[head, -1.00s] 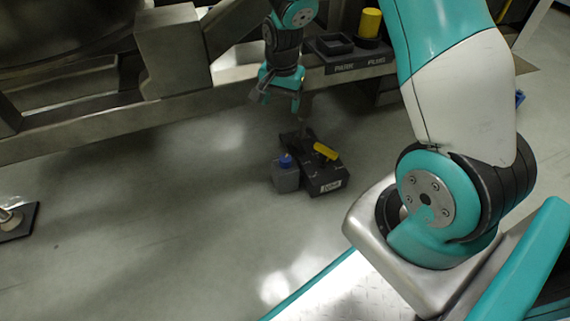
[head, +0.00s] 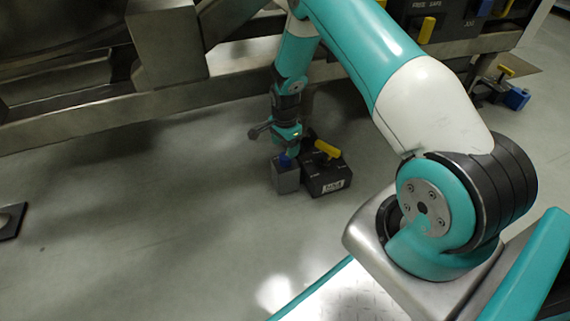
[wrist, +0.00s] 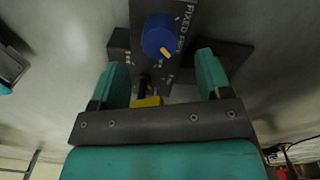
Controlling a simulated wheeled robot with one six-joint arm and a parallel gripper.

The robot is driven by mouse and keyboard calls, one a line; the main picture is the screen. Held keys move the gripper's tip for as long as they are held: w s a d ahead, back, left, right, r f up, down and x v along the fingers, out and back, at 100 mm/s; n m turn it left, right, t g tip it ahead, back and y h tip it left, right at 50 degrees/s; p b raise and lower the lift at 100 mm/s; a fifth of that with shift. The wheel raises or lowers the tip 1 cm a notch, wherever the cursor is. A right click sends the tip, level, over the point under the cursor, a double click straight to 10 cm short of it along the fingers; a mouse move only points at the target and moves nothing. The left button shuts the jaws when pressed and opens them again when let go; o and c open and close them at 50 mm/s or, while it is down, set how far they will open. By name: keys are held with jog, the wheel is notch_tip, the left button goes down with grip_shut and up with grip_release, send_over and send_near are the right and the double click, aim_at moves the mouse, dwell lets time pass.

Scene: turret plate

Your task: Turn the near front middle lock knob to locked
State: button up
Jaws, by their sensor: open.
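A dark box (head: 328,184) with a white label and a yellow handle (head: 327,149) stands low near the floor. Beside it on the left is a grey block (head: 286,180) with a blue knob (head: 286,160) on top. My gripper (head: 286,146) is just above the blue knob in the head view. In the wrist view its teal fingers are apart and empty (wrist: 160,66), with the knob beyond the tips. A yellow piece (wrist: 147,101) shows between them, partly hidden.
A metal frame rail (head: 100,108) runs across behind the boxes. A dark panel (head: 455,28) with yellow handles stands at upper right, and a blue block (head: 516,98) sits below it.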

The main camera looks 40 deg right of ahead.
aim_at(285, 156)
notch_tip(285, 156, down, 6)
jog(key=shift+r+b, duration=0.1)
jog(key=shift+b, duration=1.15)
jog(key=c, duration=0.9)
jog(key=shift+c, duration=0.2)
